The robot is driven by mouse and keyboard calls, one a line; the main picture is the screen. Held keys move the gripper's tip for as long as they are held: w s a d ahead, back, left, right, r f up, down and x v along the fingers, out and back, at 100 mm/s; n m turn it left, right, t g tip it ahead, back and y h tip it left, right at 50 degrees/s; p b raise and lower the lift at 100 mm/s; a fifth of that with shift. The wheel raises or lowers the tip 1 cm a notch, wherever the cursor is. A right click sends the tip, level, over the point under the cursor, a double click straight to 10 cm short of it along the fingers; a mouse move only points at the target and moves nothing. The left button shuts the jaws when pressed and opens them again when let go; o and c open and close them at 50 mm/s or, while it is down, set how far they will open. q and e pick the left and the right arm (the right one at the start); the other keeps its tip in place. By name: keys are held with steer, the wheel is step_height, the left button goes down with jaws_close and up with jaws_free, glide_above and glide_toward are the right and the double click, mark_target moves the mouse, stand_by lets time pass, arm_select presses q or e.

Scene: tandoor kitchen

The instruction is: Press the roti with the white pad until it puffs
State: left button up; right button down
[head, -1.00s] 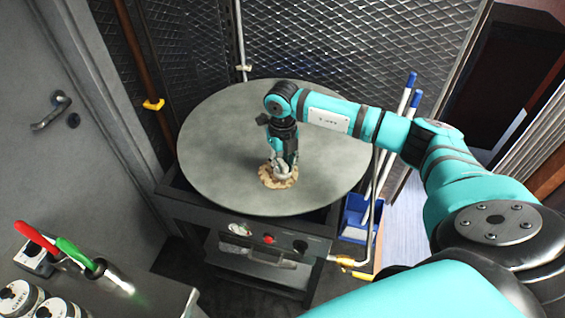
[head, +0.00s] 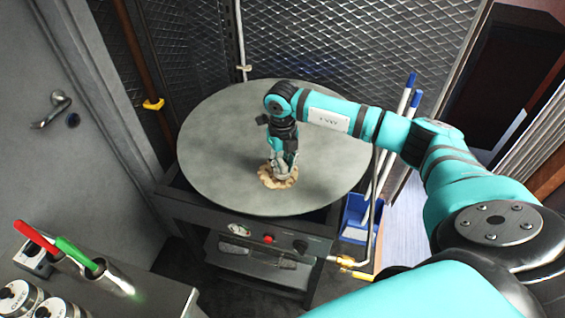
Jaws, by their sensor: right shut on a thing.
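The roti (head: 266,183) is a small tan, browned disc on the round grey griddle (head: 220,150), near its front edge. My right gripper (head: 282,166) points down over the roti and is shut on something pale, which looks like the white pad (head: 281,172). The pad is mostly hidden by the fingers and sits at the roti's surface. I cannot tell how hard it presses. The roti's middle is covered; its rim shows around the gripper. My left gripper is not in view.
The griddle rests on a dark stand with a gauge (head: 239,230) and a red knob (head: 268,239). A counter at lower left holds red- and green-handled tools (head: 75,254) and lidded tins (head: 18,299). A blue bin (head: 355,215) stands right. The rest of the griddle is clear.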

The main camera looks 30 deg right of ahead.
steer(key=shift+r+p, duration=2.2)
steer(key=shift+r, duration=1.25)
steer(key=shift+f, duration=0.2)
steer(key=f+b, duration=0.1)
steer(key=f, duration=0.1)
steer(key=w+a+f+b, duration=0.1)
steer(key=b, duration=0.1)
steer(key=w+f+b, duration=0.1)
steer(key=f+b, duration=0.1)
steer(key=shift+a+f, duration=0.3)
steer(key=shift+s+f+b, duration=0.15)
steer(key=shift+f+b, duration=0.4)
steer(key=shift+b, duration=0.1)
stand_by(1.9)
steer(key=shift+r+p, duration=0.6)
steer(key=shift+r, duration=0.25)
steer(key=shift+r+p, duration=1.6)
steer(key=shift+r, duration=1.1)
